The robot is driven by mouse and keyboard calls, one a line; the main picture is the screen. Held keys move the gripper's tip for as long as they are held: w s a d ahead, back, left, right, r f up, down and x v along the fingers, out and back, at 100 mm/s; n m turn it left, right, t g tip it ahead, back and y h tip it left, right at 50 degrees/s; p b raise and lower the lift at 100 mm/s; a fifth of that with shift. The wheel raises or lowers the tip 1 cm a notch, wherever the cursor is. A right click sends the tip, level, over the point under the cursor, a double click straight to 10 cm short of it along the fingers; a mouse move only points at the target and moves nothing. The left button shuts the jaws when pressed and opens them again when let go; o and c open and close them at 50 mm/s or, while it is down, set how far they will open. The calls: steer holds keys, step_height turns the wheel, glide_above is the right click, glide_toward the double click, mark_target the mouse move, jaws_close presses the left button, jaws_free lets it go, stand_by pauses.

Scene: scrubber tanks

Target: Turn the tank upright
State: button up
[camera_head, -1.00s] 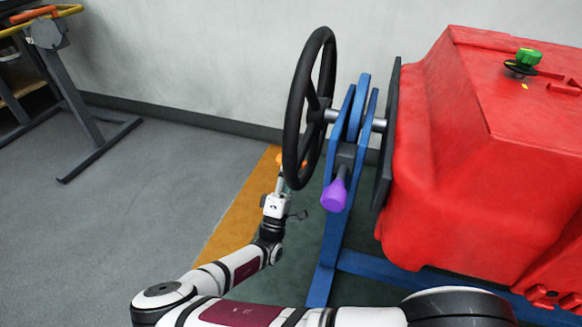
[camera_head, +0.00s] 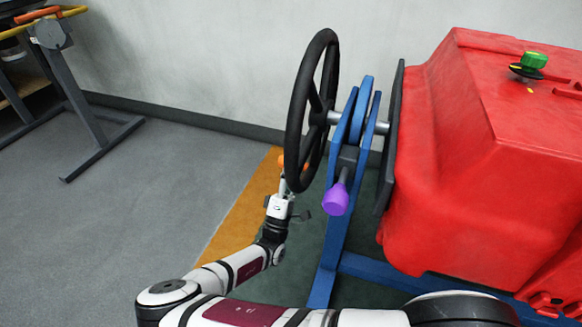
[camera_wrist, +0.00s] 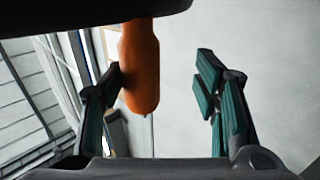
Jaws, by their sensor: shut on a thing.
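The red tank (camera_head: 450,150) hangs at the right on a shaft in a blue frame (camera_head: 325,270). A green knob (camera_head: 534,60) is on its top; I cannot tell its exact tilt. A black handwheel (camera_head: 289,110) sits on the left end of the shaft. A purple knob (camera_head: 336,199) sticks out of the frame below the shaft. My gripper (camera_head: 285,186) is at the lower rim of the wheel, shut on its orange handle (camera_wrist: 141,75). In the wrist view the handle is between the fingers, against the left one; a gap shows at the right one.
A grey metal stand (camera_head: 85,110) with a yellow bar is at the far left. A pale wall (camera_head: 200,60) runs behind. The grey floor (camera_head: 130,210) left of the wheel is clear, with an orange strip (camera_head: 235,225) beside the frame.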

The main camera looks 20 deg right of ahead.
steer(key=shift+d+f, duration=0.15)
steer(key=v, duration=1.2)
steer(key=shift+s, duration=0.1)
